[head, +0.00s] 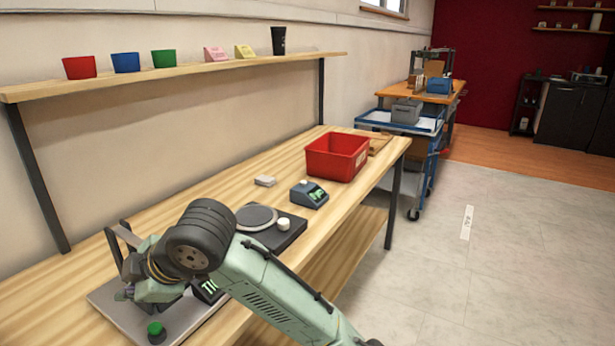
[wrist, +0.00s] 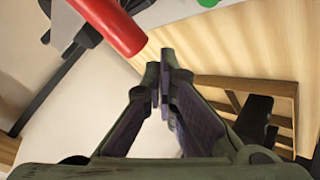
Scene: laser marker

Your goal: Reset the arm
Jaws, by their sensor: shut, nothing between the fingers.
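My arm (head: 270,283) reaches from the bottom right of the head view to the left over the workbench. Its wrist is bent above the laser marker's grey base plate (head: 105,297). My gripper's fingers are hidden in the head view. In the wrist view my gripper (wrist: 158,80) is shut, with its fingertips close together and nothing between them. A red cylindrical part (wrist: 112,25) shows just beyond the fingertips at the upper left; I cannot tell whether it touches them.
A green-topped button (head: 156,332) sits on the plate's front. A black scale-like unit (head: 292,236), a small device (head: 309,194) and a red bin (head: 337,157) stand farther along the bench. Cups and cards line the shelf (head: 200,72). The floor (head: 500,270) at right is clear.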

